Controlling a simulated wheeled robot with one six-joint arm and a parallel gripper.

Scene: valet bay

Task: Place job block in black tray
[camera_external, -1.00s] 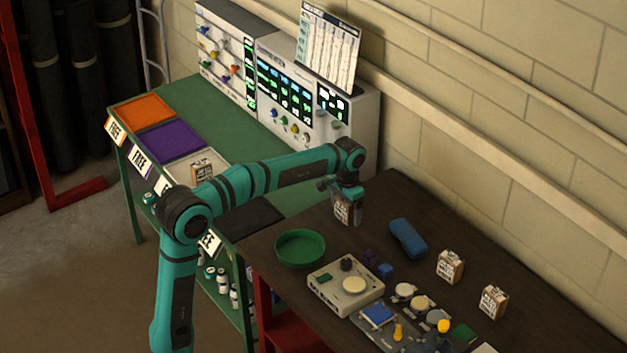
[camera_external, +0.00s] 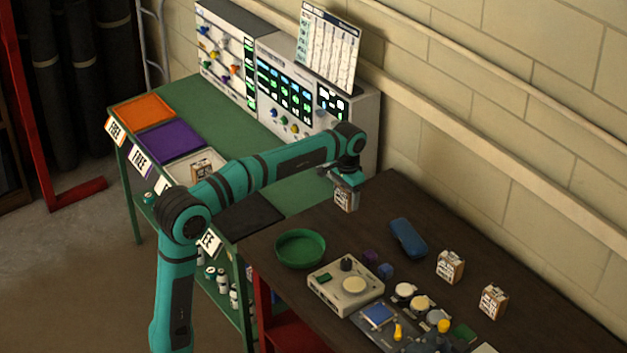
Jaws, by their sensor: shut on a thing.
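My gripper (camera_external: 345,186) is shut on a job block (camera_external: 344,201), a small box with a white lettered face. It holds the block in the air near the left end of the dark table, behind the green bowl. The black tray (camera_external: 254,217) lies on the green bench, left of the held block, partly hidden by my arm; its visible part looks empty. Another job block (camera_external: 201,168) stands in the white tray (camera_external: 172,172). Two more job blocks, one nearer the wall (camera_external: 450,266) and one further right (camera_external: 492,301), stand on the dark table.
A green bowl (camera_external: 300,248), a blue case (camera_external: 408,237), small cubes and a pale device (camera_external: 346,287) occupy the dark table (camera_external: 372,197). Orange (camera_external: 142,109) and purple (camera_external: 170,141) trays lie on the green bench. Control panels (camera_external: 298,92) stand at its back.

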